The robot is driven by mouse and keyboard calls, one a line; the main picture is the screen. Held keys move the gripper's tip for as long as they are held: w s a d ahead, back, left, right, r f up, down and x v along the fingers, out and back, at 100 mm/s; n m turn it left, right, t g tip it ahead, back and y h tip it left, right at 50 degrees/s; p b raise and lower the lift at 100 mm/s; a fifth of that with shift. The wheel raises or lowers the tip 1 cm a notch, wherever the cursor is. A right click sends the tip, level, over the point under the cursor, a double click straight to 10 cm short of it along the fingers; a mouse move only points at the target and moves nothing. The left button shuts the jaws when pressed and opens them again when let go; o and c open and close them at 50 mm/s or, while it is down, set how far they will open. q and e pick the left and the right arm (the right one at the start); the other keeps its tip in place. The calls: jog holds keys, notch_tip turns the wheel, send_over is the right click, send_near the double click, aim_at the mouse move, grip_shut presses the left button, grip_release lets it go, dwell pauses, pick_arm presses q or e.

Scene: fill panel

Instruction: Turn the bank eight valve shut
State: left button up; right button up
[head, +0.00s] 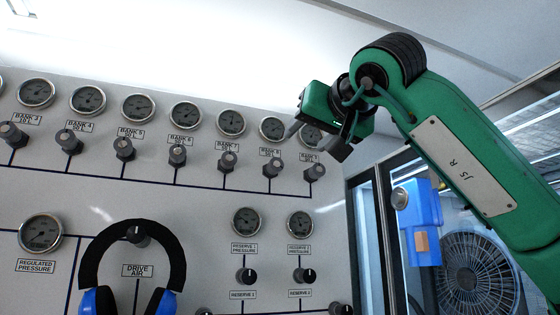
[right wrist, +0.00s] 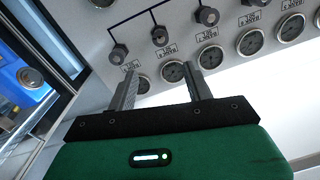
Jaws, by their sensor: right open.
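The valve at the right end of the top row (head: 315,172) is a dark grey knob on the white panel (head: 205,215). My right gripper (head: 318,143) is green with dark fingers, open and empty. In the head view it appears just above that valve and partly covers the gauge there. The right wrist view shows the two fingers (right wrist: 160,88) apart, with no knob between them. My left gripper is not in view.
Similar bank valves, such as the neighbouring one (head: 273,169), line the row under round gauges. Blue-and-black ear defenders (head: 130,228) hang around the drive air knob. Reserve valves (head: 246,275) sit lower. Right of the panel are a blue device (head: 425,240) and a fan (head: 468,278).

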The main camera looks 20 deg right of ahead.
aim_at(277, 164)
jog(key=w+p, duration=0.1)
jog(key=w, duration=0.3)
jog(key=w+a+p, duration=0.1)
jog(key=w, duration=0.4)
jog(key=w+p, duration=0.2)
jog(key=w, duration=0.2)
jog(key=shift+w+a, duration=0.15)
jog(key=shift+w, duration=0.2)
jog(key=shift+f, duration=0.1)
jog(key=c, duration=1)
jog(key=shift+o, duration=0.2)
